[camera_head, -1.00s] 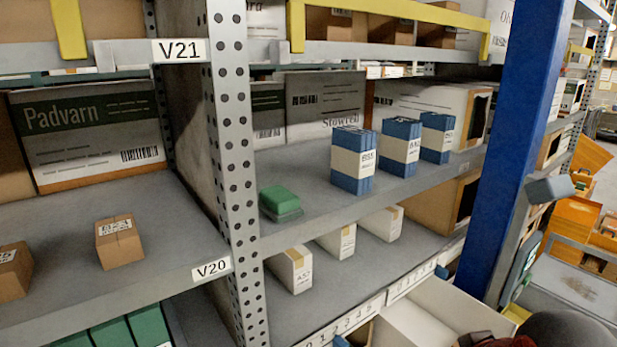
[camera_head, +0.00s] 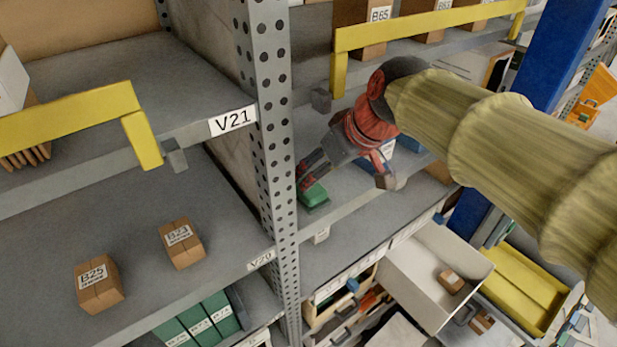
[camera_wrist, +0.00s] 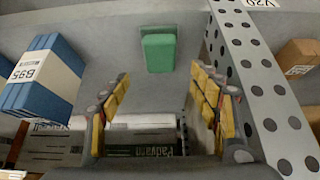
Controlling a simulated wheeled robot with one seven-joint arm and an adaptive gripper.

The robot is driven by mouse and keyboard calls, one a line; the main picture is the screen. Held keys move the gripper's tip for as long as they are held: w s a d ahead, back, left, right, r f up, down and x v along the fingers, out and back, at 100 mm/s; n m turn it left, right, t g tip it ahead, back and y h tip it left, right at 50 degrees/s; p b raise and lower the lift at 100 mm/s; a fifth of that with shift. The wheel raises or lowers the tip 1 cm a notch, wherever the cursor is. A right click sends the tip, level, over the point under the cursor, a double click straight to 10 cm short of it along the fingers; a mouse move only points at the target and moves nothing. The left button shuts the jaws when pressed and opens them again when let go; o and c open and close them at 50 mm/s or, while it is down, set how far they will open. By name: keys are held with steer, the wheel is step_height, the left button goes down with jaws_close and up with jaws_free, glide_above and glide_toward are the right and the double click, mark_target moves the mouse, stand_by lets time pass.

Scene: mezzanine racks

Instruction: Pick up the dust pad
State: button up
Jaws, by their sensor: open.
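The dust pad, a small green block (camera_head: 313,196) with a grey underside, lies on the middle shelf beside the perforated grey post. In the wrist view the green pad (camera_wrist: 158,53) lies ahead of the fingertips, roughly between their lines, with a visible space to each side. My gripper (camera_head: 310,172) reaches in over the shelf, close to the pad, and partly overlaps it in the head view. In the wrist view my gripper (camera_wrist: 162,88) is open, with yellow-padded fingers apart and nothing between them. Contact with the pad is not visible.
The perforated post (camera_wrist: 265,85) stands close beside the right finger in the wrist view. A blue bundle (camera_wrist: 40,78) stands on the left. An upper shelf with a yellow rail (camera_head: 430,32) is above my arm. Small brown boxes (camera_head: 182,245) sit on the left shelf.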

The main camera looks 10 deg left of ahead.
mark_target(309, 192)
steer(key=p+x, duration=0.2)
steer(key=x, duration=0.5)
steer(key=shift+f, duration=0.45)
steer(key=shift+s, duration=0.1)
steer(key=shift+d, duration=0.1)
steer(key=shift+c, duration=0.4)
steer(key=c, duration=1.2)
